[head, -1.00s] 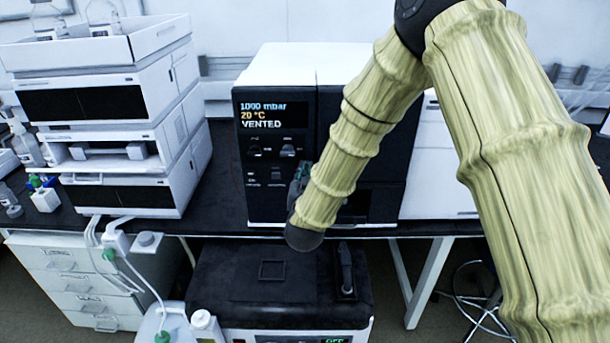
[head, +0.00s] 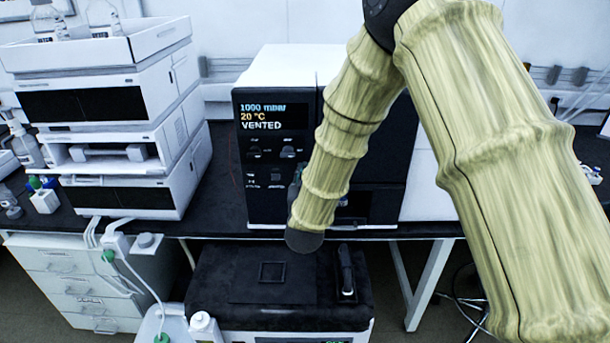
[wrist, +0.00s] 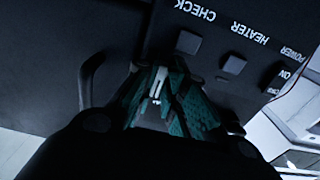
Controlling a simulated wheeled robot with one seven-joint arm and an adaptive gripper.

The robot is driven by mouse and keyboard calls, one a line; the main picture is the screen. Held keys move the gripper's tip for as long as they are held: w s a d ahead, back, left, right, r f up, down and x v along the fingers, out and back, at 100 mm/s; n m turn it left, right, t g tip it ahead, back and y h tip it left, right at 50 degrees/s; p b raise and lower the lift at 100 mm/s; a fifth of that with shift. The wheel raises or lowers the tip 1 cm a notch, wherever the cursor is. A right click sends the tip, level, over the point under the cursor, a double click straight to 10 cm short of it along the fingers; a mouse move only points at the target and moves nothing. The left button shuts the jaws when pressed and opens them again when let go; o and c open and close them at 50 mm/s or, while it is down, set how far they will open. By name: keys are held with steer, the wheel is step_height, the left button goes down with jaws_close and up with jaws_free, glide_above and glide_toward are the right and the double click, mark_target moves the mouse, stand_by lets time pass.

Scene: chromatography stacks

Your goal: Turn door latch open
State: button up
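The black-fronted instrument (head: 243,205) stands on the bench in the head view, its display reading 1000 mbar, 20 °C and VENTED. My gripper (head: 296,183) is at its front, mostly hidden behind my forearm. In the wrist view my gripper (wrist: 157,88) has its teal fingers close together at the dark panel, below the CHECK and HEATER buttons. A small pale grey piece (wrist: 158,84) shows between the fingers. I cannot tell whether it is the door latch or whether the fingers press on it. No latch is clearly visible in the head view.
A stack of white modules (head: 185,110) stands to the left on the black bench (head: 225,170). Below the bench edge is a black-topped unit (head: 215,275) with an upright black handle (head: 347,272). A white bottle (head: 205,328) stands beside it.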

steer(key=o, duration=0.3)
steer(key=s, duration=1.2)
steer(key=shift+s+f, duration=0.1)
stand_by(0.3)
